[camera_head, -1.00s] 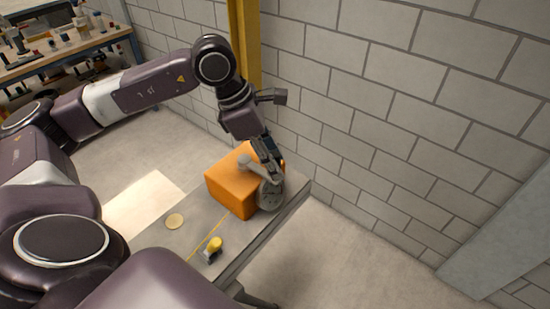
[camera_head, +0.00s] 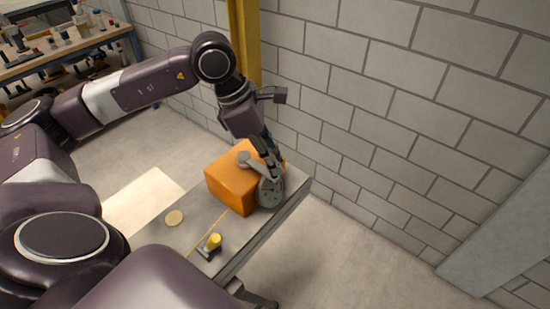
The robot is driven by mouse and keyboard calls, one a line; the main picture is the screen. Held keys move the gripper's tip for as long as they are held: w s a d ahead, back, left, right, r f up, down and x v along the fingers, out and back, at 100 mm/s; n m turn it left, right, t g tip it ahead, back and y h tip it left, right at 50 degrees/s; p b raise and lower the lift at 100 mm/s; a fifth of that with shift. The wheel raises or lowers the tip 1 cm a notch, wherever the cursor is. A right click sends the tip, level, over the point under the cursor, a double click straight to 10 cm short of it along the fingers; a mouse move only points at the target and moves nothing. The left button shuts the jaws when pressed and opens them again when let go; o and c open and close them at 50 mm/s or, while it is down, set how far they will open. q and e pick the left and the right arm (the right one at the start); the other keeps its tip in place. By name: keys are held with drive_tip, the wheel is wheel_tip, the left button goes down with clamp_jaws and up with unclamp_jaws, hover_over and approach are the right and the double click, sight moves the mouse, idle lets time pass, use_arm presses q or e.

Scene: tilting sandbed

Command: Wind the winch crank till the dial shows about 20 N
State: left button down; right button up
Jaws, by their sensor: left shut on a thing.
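The winch is an orange block (camera_head: 228,188) on the far end of a narrow grey bench. A grey wheel (camera_head: 271,192) with holes in it sits at its right side, and a grey round-ended part (camera_head: 243,159) shows at its top. My left gripper (camera_head: 269,174) comes down over the block and is shut on what looks like the crank; its fingers hide the exact grip. My right gripper is out of view.
A small fitting with a yellow top (camera_head: 215,240) stands on the grey bench (camera_head: 240,242) by a thin yellow line. A block wall (camera_head: 400,130) and yellow post (camera_head: 246,40) stand behind. A cluttered workbench (camera_head: 65,58) is at the upper left. The floor at right is clear.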

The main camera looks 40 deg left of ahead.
use_arm(q)
drive_tip(key=shift+s+a+f+m+b, duration=0.1)
drive_tip(key=shift+s+f+m+b, duration=0.05)
drive_tip(key=shift+s+m+b, duration=0.4)
drive_tip(key=shift+s+r+m+g, duration=0.1)
drive_tip(key=shift+r+m+g, duration=0.1)
drive_tip(key=shift+m+g, duration=0.1)
drive_tip(key=c, duration=2.2)
unclamp_jaws()
drive_tip(key=o, duration=0.4)
drive_tip(key=shift+s, duration=0.15)
drive_tip(key=v, duration=1.2)
drive_tip(key=shift+a, duration=0.25)
